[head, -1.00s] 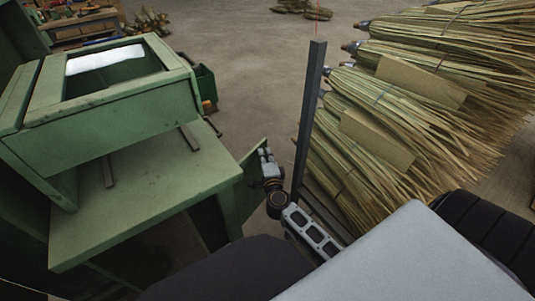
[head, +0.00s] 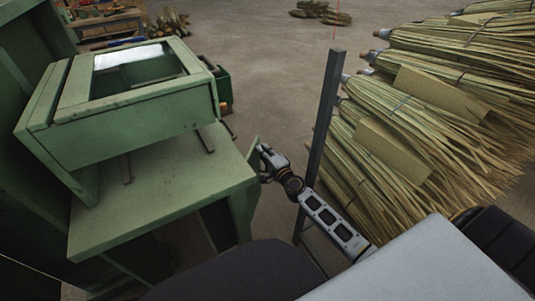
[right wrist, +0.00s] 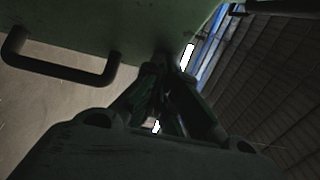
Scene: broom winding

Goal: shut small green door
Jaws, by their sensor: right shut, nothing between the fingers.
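The small green door (head: 254,150) shows as a narrow strip at the right edge of the green cabinet (head: 160,185) in the head view, standing out from the cabinet. Most of it is hidden behind the cabinet top. My right gripper (head: 261,158) is shut and empty, close against the door's right side. In the right wrist view the door fills the top as a dark green panel (right wrist: 120,22) with a black bar handle (right wrist: 62,69) at left. The shut fingertips (right wrist: 165,62) are at the panel's lower edge; contact is hard to tell. My left gripper is out of view.
A dark upright post (head: 325,125) stands right beside my right arm. Bundled brooms (head: 420,140) are stacked at the right. A green box-like unit (head: 130,115) sits on the cabinet.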

